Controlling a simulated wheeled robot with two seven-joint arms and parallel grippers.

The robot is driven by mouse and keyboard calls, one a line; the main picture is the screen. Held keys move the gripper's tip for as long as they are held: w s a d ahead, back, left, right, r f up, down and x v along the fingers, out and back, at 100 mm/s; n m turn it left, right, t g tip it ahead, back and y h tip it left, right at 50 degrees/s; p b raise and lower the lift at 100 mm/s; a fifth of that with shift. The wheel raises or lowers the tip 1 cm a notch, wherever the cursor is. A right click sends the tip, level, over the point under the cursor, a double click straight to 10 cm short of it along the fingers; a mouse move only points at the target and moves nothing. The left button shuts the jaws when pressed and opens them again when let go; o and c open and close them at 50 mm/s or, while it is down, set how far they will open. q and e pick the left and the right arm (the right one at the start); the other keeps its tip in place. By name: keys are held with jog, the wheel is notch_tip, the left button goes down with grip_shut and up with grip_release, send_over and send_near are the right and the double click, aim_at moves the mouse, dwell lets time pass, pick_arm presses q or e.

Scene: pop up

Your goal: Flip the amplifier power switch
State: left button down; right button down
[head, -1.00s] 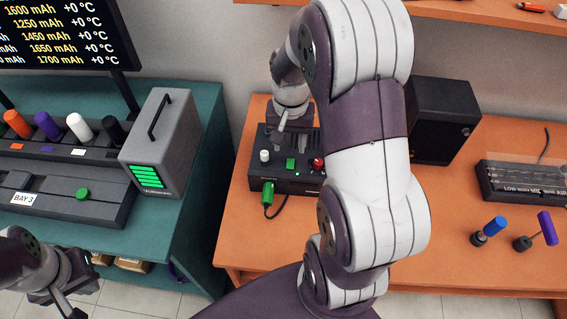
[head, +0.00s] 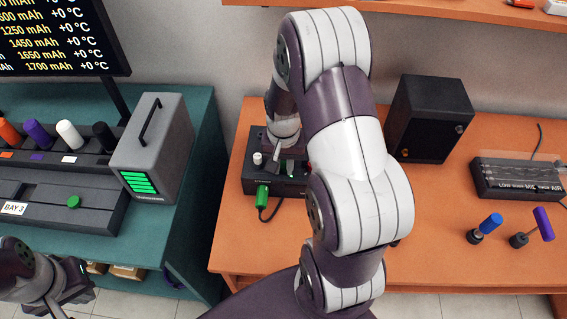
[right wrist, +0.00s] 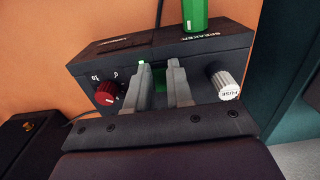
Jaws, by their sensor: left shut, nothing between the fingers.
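My left gripper (head: 62,308) is shut and empty at the lower left, far from the amplifier.
A grey battery unit (head: 150,150) with green bars stands on the teal table at left. A black speaker (head: 432,115) is behind my right arm. Blue (head: 490,223) and purple (head: 543,224) handled plugs lie on the bench's right, near a black panel (head: 515,178).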

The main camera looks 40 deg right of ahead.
jog(key=p, duration=0.2)
jog(key=r+g+y+p, duration=0.1)
jog(key=p, duration=0.1)
jog(key=shift+w+d+g+p, duration=0.2)
jog(key=shift+w+g+p, duration=0.05)
jog(key=shift+g+p, duration=0.1)
jog(key=shift+w+d+f+g+y+p, duration=0.15)
jog(key=shift+w+f+g+y+p, duration=0.1)
jog(key=shift+g+y+p, duration=0.35)
jog(key=shift+s, duration=0.1)
jog(key=c, duration=1)
grip_release()
